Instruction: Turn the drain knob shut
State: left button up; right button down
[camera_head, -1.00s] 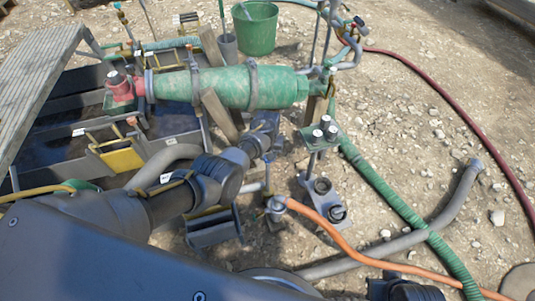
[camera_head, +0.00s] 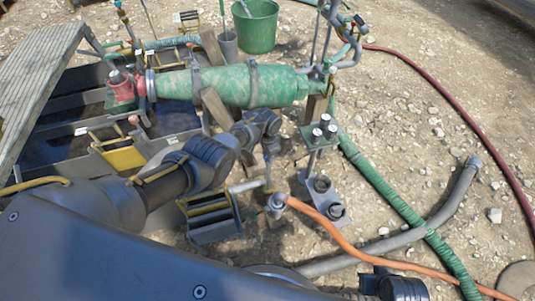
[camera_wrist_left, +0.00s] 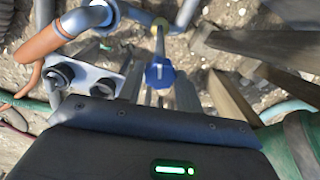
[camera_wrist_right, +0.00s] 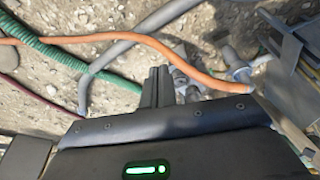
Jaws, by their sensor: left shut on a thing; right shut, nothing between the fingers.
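The drain knob (camera_wrist_left: 160,72) is a small blue knob on a brass-tipped stem, at the centre of the left wrist view. My left gripper (camera_wrist_left: 163,92) is at this knob, with its fingers shut on it. In the head view the left wrist reaches down beside the pipe stub (camera_head: 246,186), and its fingertips and the knob are hard to make out there. My right gripper (camera_wrist_right: 157,88) is shut and empty over the gravel, apart from the knob.
An orange hose (camera_head: 345,246) runs from the pipe fitting (camera_head: 277,203) to the lower right. A green hose (camera_head: 395,205) and a grey pipe (camera_head: 452,210) cross the gravel. The green cylinder (camera_head: 240,86) lies above the tank. A green bucket (camera_head: 257,30) stands behind.

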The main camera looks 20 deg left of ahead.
pick_arm(q)
jog(key=shift+m, duration=1.7)
jog(key=shift+m+b, duration=0.35)
jog(key=shift+m, duration=0.15)
pick_arm(e)
jog(key=shift+v, duration=0.8)
jog(key=shift+r, duration=0.3)
pick_arm(q)
jog(key=shift+s, duration=0.1)
pick_arm(e)
jog(key=shift+d, duration=0.1)
pick_arm(q)
jog(key=o, duration=1)
pick_arm(e)
jog(key=shift+f, duration=0.2)
